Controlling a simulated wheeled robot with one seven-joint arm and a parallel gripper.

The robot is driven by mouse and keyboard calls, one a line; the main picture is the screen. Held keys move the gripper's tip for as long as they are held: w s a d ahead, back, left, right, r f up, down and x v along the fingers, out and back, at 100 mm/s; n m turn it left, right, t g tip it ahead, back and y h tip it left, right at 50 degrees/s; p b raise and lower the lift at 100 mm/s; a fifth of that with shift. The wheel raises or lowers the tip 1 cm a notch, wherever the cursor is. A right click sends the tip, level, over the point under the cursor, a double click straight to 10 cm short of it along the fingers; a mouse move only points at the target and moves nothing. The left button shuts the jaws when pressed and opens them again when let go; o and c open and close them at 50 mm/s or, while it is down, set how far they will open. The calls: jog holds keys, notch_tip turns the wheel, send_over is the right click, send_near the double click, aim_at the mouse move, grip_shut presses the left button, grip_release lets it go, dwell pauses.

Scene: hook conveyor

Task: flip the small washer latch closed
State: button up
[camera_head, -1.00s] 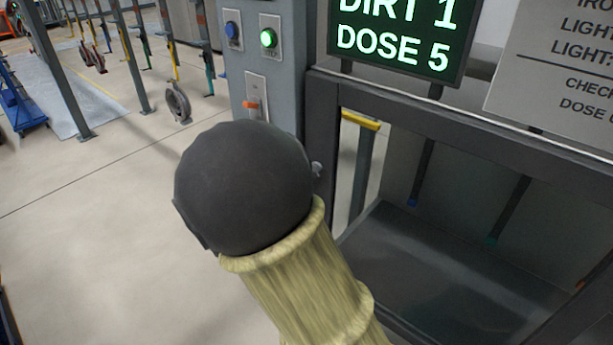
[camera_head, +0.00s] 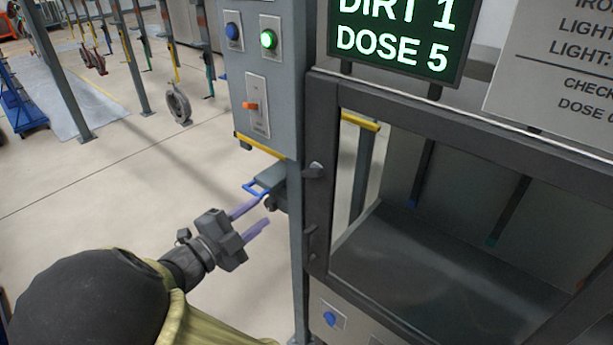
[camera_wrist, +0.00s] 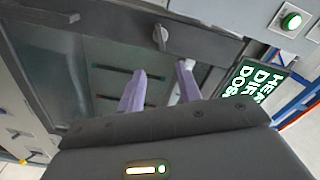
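The small latch (camera_head: 315,170) is a grey knob-like piece on the dark frame (camera_head: 322,130) of the washer, left of its large opening. In the wrist view the latch (camera_wrist: 160,38) is upright in the picture, on a dark bar ahead of the fingers. My gripper (camera_head: 268,212) is left of and below the latch in the head view, with its two purple fingers apart and nothing between them. In the wrist view my gripper (camera_wrist: 162,68) has its fingertips on either side of the latch in the picture; I see no contact.
A dark handle (camera_head: 312,240) sits lower on the frame. A grey control box (camera_head: 265,75) with an orange lever (camera_head: 250,106) and lit green button (camera_head: 268,39) hangs above my gripper. A blue handle (camera_head: 262,188) is close to the fingers.

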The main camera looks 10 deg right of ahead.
aim_at(308, 175)
jog(key=p+x, duration=0.5)
jog(key=x, duration=1.2)
jog(key=shift+a, duration=0.1)
grip_shut()
